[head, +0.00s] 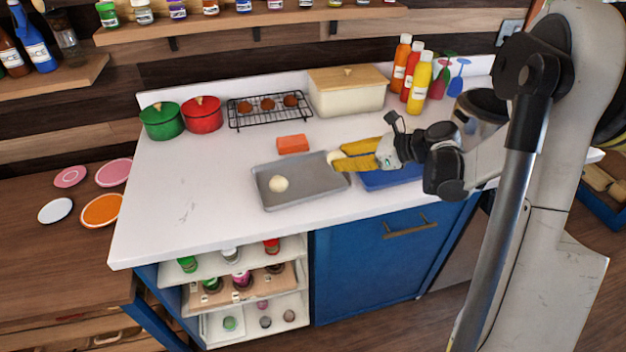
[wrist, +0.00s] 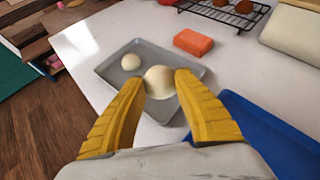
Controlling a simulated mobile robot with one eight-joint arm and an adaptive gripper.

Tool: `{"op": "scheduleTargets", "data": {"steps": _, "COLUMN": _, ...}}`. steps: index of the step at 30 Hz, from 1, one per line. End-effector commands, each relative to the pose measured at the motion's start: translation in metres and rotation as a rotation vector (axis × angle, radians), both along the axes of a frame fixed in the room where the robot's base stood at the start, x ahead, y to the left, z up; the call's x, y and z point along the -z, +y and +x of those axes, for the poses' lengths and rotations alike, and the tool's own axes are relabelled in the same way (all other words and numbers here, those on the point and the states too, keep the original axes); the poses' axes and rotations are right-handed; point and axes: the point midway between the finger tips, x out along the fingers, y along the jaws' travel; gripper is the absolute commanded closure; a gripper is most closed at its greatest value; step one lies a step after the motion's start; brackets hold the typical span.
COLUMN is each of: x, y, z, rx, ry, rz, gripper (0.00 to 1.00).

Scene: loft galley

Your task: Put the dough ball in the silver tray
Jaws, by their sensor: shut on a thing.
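The silver tray (head: 310,190) lies on the white counter, with one pale dough ball (head: 279,184) resting in its left part. That ball and the tray (wrist: 193,68) also show in the wrist view, the ball (wrist: 131,62) at upper left. My gripper (head: 334,161) has yellow fingers and is shut on a second dough ball (wrist: 160,82). In the head view this held ball (head: 332,157) is at the fingertips, by the tray's right back corner. In the wrist view it overlaps the tray's near right side. I cannot tell its exact height.
A blue tray (head: 385,180) lies right of the silver tray, partly under my gripper. An orange block (head: 293,144) sits behind the silver tray. A black rack (head: 268,110), a cream bin (head: 347,97), sauce bottles (head: 419,83) and red and green pots (head: 202,115) stand at the back. The counter's left is clear.

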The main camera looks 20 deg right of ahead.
Motion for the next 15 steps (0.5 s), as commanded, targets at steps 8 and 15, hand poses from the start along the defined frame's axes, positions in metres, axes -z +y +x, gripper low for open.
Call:
{"op": "scheduleTargets", "data": {"steps": 8, "x": 0.037, "y": 0.042, "z": 0.038, "rx": -0.001, "ry": 0.000, "rz": 0.000, "gripper": 1.00}}
{"op": "scheduleTargets", "data": {"steps": 15, "x": 0.050, "y": 0.047, "z": 0.044, "rx": 0.002, "ry": 0.000, "rz": 0.000, "gripper": 1.00}}
